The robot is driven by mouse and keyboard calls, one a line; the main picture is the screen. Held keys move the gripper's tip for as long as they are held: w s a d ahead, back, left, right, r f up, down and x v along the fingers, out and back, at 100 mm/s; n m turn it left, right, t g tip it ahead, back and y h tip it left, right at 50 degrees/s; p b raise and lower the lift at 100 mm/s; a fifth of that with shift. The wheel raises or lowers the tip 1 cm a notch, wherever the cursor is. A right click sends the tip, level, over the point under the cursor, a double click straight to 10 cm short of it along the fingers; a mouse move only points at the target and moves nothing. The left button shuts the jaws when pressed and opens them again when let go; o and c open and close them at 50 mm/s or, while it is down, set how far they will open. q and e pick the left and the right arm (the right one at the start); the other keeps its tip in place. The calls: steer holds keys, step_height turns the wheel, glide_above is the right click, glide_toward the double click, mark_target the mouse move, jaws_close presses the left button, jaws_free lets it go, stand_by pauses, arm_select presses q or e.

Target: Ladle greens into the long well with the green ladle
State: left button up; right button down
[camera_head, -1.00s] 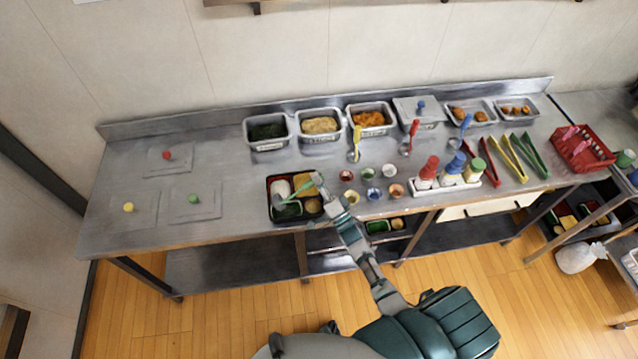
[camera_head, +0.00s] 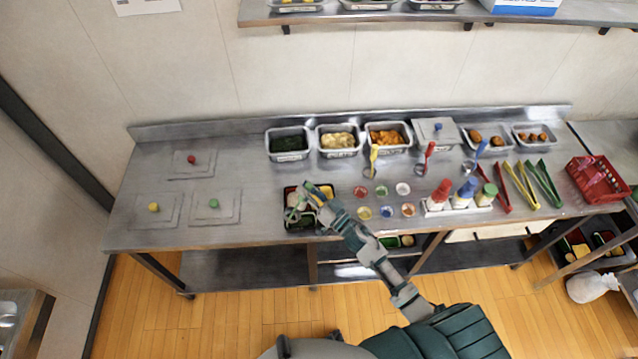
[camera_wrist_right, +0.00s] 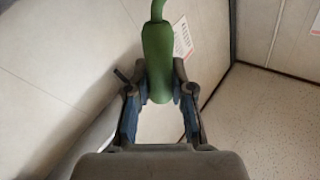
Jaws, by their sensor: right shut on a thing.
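My right gripper (camera_head: 318,208) reaches over the black bento tray (camera_head: 287,221) near the table's front edge. In the right wrist view, my right gripper (camera_wrist_right: 158,98) is shut on the handle of the green ladle (camera_wrist_right: 158,50). In the head view the green ladle (camera_head: 294,208) shows over the tray's left part, small and partly hidden. I cannot tell whether its bowl holds greens. The gripper and arm cover part of the tray. Dark greens lie in the steel pan of greens (camera_head: 290,155) at the back. My left gripper is not in view.
Pans of yellow (camera_head: 338,139) and orange food (camera_head: 387,135) stand right of the greens. Several small cups (camera_head: 381,191), a bottle rack (camera_head: 455,209) and tongs (camera_head: 521,184) lie to the right. Lidded wells (camera_head: 214,204) and bare table are at left.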

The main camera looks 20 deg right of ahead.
steer(key=a+r+n+g+p, duration=0.2)
steer(key=a+r+n+p, duration=0.2)
steer(key=a+p, duration=0.1)
steer(key=shift+a+r+n+p, duration=0.35)
steer(key=shift+n+p, duration=0.05)
steer(key=shift+p, duration=0.25)
